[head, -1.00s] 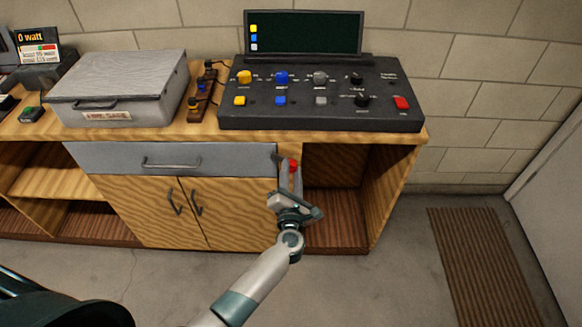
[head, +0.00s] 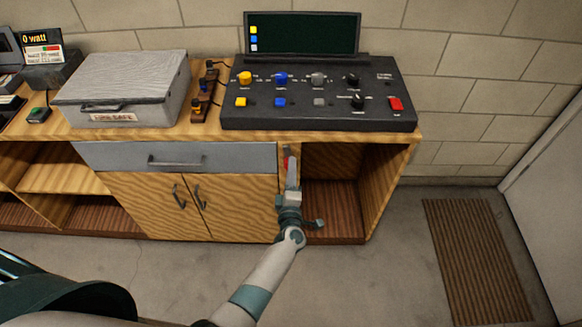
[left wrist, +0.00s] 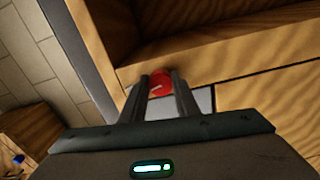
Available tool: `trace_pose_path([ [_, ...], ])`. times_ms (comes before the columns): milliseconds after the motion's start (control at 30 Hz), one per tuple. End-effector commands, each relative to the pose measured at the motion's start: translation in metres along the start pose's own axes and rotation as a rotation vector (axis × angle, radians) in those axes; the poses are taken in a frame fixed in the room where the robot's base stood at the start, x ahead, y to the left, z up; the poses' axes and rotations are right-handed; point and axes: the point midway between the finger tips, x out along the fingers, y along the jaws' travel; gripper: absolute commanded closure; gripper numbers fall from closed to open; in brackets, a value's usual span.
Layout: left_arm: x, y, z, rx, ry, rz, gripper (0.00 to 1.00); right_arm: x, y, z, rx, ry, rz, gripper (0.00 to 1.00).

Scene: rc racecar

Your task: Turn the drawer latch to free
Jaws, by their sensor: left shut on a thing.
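The red drawer latch (head: 286,163) is on the wooden cabinet front just right of the grey drawer (head: 225,157). The drawer front sits flush and looks closed. My left gripper (head: 291,168) reaches up to the latch and covers part of it in the head view. In the left wrist view the red latch (left wrist: 160,81) sits between the two dark fingers of my left gripper (left wrist: 161,90), which is shut on it. A pale plate shows beside the latch there. The latch's exact angle is hard to tell. My right gripper is not in view.
Above stand a grey metal case (head: 125,90), a small strip with cables (head: 205,92) and a black control console (head: 318,98) with a screen. An open cubby (head: 332,190) is right of the latch. The floor to the right is clear except for a brown mat (head: 475,255).

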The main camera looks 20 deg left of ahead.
Motion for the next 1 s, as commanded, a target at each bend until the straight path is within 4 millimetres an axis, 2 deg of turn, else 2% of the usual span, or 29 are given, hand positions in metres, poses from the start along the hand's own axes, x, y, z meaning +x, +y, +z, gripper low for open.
trace_pose_path([
  [300,-0.0008,-0.0012,0.0016,0.170,-0.003,-0.002,0.94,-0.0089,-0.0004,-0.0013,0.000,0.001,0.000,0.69],
  [867,-0.0008,-0.0022,0.0016,0.210,-0.004,-0.002,0.94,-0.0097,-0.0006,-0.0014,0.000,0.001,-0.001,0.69],
  [900,-0.0008,-0.0022,0.0015,0.210,-0.003,-0.002,0.65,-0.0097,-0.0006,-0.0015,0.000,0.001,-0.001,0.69],
  [967,-0.0008,-0.0021,0.0013,0.209,-0.003,-0.001,0.53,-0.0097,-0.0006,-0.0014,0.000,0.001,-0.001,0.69],
  [1000,-0.0007,-0.0020,0.0012,0.209,-0.003,-0.001,0.53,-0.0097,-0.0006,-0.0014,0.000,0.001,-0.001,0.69],
])
